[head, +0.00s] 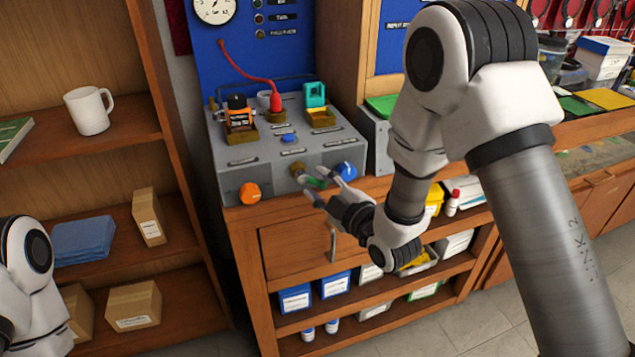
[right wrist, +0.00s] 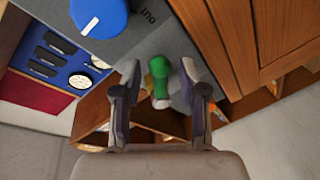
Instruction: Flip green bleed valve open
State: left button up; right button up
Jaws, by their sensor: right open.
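The green bleed valve (head: 316,183) is on the front face of the grey testbench box (head: 236,180), between an orange knob (head: 250,193) and a blue knob (head: 346,170). A brass fitting (head: 298,171) shows beside the green handle. My right gripper (head: 325,185) is at the valve with its fingers apart. In the right wrist view the green valve handle (right wrist: 163,79) lies between the two open fingers (right wrist: 160,88), with a gap on each side. My left arm shows at the lower left edge of the head view, but its gripper is out of view.
The blue knob (right wrist: 98,16) is close to the right gripper in the wrist view. A wooden drawer with a metal handle (head: 333,243) lies below the box. A shelf with a white mug (head: 89,110) stands to the left.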

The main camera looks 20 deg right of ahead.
jog(key=v, duration=0.6)
jog(key=shift+s, duration=0.15)
jog(key=s+d+f+m+g+h+p, duration=0.1)
jog(key=s+f+g+p, duration=0.3)
jog(key=f, duration=0.5)
jog(key=s+f+m+g+h+p, duration=0.1)
jog(key=s+f+m+g+p, duration=0.15)
jog(key=s+f, duration=0.55)
jog(key=s+d+f+m+g+h, duration=0.1)
jog(key=s+f+m+g, duration=0.4)
jog(key=s, duration=0.3)
jog(key=s+d+f+m+g+h, duration=0.1)
jog(key=s+d+f+m+g, duration=0.1)
jog(key=s+f+m+g, duration=0.3)
jog(key=s+m, duration=0.1)
jog(key=s, duration=0.2)
jog(key=shift+s+d+p, duration=0.25)
jog(key=shift+s+p, duration=0.05)
jog(key=shift+r, duration=0.1)
